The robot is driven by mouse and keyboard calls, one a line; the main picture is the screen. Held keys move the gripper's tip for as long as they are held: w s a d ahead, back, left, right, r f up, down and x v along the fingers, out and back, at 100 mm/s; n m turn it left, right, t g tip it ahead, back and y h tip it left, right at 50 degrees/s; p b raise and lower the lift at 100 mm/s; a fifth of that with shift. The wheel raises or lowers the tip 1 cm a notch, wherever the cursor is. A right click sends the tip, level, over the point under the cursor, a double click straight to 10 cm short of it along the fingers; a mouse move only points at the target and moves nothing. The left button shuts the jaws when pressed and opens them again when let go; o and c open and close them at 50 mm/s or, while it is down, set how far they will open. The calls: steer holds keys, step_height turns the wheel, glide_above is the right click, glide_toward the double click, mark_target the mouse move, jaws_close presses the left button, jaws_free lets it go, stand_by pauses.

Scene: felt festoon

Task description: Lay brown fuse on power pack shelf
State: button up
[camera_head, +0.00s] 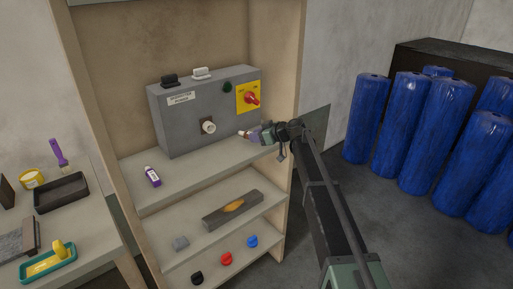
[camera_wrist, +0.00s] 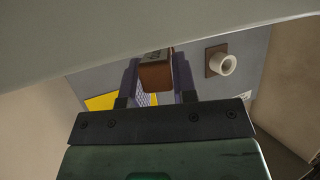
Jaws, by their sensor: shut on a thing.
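My gripper (camera_head: 254,133) is shut on the brown fuse, in front of the power pack and above the shelf. In the wrist view the brown fuse (camera_wrist: 156,74) sits between the two fingers of my gripper (camera_wrist: 158,80), with a pale marked end. In the head view the fuse is mostly hidden by the fingers; a small white end (camera_head: 243,134) shows. The power pack (camera_head: 180,136) is a grey box with a white round holder (camera_head: 208,127), also in the wrist view (camera_wrist: 224,64). The power pack shelf (camera_head: 195,180) is pale and mostly bare.
A purple-and-white fuse-like piece (camera_head: 152,176) lies on the shelf's left. The pack has a red switch (camera_head: 252,98) on yellow. A side table (camera_head: 85,235) stands left; blue cylinders (camera_head: 410,130) stand right.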

steer(key=shift+f, duration=0.65)
steer(key=o, duration=0.9)
steer(key=shift+o, duration=0.2)
